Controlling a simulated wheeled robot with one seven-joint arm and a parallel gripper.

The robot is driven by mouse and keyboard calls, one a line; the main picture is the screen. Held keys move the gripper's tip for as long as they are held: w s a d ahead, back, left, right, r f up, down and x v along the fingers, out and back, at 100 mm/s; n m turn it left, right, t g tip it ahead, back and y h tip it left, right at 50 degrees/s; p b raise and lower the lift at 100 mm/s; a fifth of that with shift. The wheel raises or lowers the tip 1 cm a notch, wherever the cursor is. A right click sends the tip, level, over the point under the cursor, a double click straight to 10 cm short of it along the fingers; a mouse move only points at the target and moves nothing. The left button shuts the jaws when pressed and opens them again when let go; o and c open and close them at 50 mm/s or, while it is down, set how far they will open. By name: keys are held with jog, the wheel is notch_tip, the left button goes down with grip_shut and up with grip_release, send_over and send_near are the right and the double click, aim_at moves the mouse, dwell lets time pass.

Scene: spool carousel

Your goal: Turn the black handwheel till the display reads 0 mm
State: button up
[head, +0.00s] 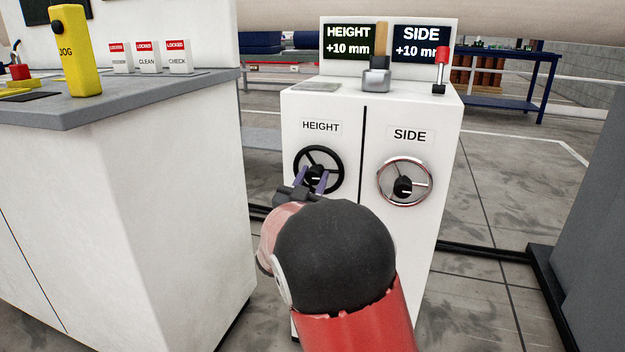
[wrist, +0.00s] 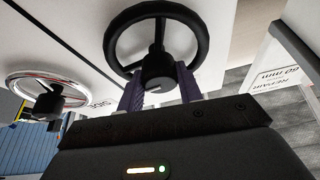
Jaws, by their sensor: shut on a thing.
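The black handwheel (head: 319,149) is on the left front of the white cabinet, under the label HEIGHT. In the wrist view the black handwheel (wrist: 119,40) fills the upper middle, with its hub (wrist: 157,70) between my fingers. My gripper (head: 320,181) reaches the wheel's lower middle, and its purple fingers (wrist: 160,88) are shut on the hub. The HEIGHT display (head: 349,42) on top of the cabinet reads +10 mm. The SIDE display (head: 417,43) also reads +10 mm, its end partly covered by a red-topped lever.
A chrome handwheel (head: 378,180) under the label SIDE sits close on the right. A wooden-handled tool (head: 380,60) and a red-topped lever (head: 441,70) stand on the cabinet top. A grey-topped counter (head: 150,105) with a yellow JOG pendant (head: 76,50) stands at left.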

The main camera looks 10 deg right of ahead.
jog(key=n+t+y, duration=0.1)
jog(key=n, duration=0.2)
jog(key=n+y, duration=0.2)
jog(key=n, duration=0.1)
jog(key=shift+d+t, duration=0.1)
jog(key=shift+t, duration=0.3)
jog(key=n+y, duration=0.2)
jog(key=n, duration=0.3)
jog(key=shift+p, duration=0.35)
jog(key=n+y, duration=0.1)
jog(key=n, duration=0.2)
jog(key=n+y+p, duration=0.1)
jog(key=n+y, duration=0.1)
jog(key=shift+s+r+n+p, duration=0.1)
jog(key=shift+n+p, duration=0.2)
jog(key=shift+n, duration=0.1)
jog(key=shift+n+g+y+p, duration=0.4)
jog(key=shift+n+y+p, duration=0.15)
jog(key=shift+n, duration=1.05)
jog(key=o, duration=1)
